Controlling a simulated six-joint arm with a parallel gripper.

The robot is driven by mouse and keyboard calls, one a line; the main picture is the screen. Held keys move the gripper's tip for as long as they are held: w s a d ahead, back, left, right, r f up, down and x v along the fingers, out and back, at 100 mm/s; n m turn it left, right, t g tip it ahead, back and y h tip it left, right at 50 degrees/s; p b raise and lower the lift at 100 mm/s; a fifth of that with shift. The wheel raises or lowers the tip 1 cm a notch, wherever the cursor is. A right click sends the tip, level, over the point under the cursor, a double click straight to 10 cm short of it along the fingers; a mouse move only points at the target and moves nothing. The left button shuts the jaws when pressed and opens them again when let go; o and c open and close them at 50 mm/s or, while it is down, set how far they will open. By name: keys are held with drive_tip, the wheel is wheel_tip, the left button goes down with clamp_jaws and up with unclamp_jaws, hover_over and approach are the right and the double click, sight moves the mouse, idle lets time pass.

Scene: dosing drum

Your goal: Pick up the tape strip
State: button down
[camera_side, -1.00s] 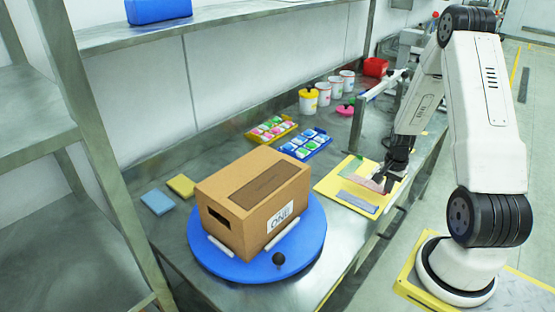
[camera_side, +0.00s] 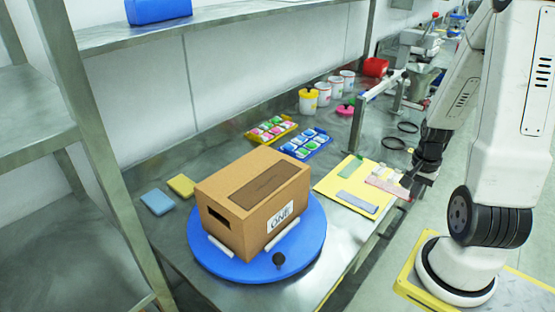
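A pink tape strip (camera_side: 387,186) sticks out to the left from my gripper (camera_side: 416,190), over the right edge of the yellow board (camera_side: 332,183). My gripper appears shut on the strip's right end; the fingers are small and dark, so the contact is hard to see. A green strip (camera_side: 350,166) and a grey-violet strip (camera_side: 357,202) lie on the board.
A cardboard box (camera_side: 250,200) stands on a blue turntable (camera_side: 210,254) left of the board. Trays of colored packs (camera_side: 305,144), white tubs (camera_side: 324,94) and a metal stand (camera_side: 357,125) are behind. Black rings (camera_side: 394,143) lie near the bench's right edge.

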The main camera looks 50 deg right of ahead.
drive_tip(key=shift+s+a+r, duration=0.4)
drive_tip(key=shift+s+a, duration=0.25)
idle(0.3)
wheel_tip(320, 180, up, 10)
idle(1.0)
drive_tip(key=shift+w, duration=0.1)
